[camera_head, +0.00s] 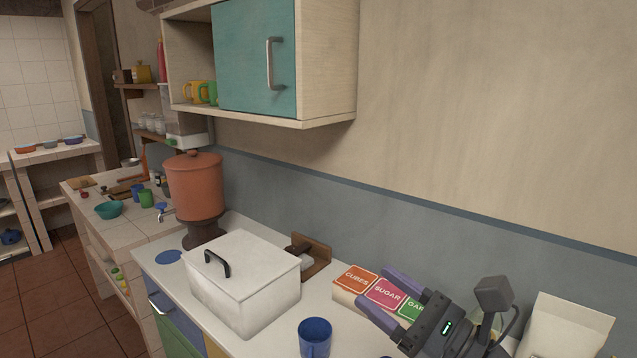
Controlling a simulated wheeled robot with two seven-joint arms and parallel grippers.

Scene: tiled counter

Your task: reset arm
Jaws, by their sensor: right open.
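My right gripper (390,298) is at the lower right, above the counter. Its two purple fingers are spread apart and point left, with nothing held between them. Behind and between the fingers are small boxes labelled cubes (357,281), sugar (386,294) and a partly covered green one (411,308). Whether the fingers touch the boxes cannot be told. My left gripper is not in view.
A white lidded box (245,290) with a black handle and a blue mug (315,337) stand on the white counter. A clay water dispenser (195,185) is behind. A wall cabinet (255,58) hangs above. A pale container (565,325) stands at far right.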

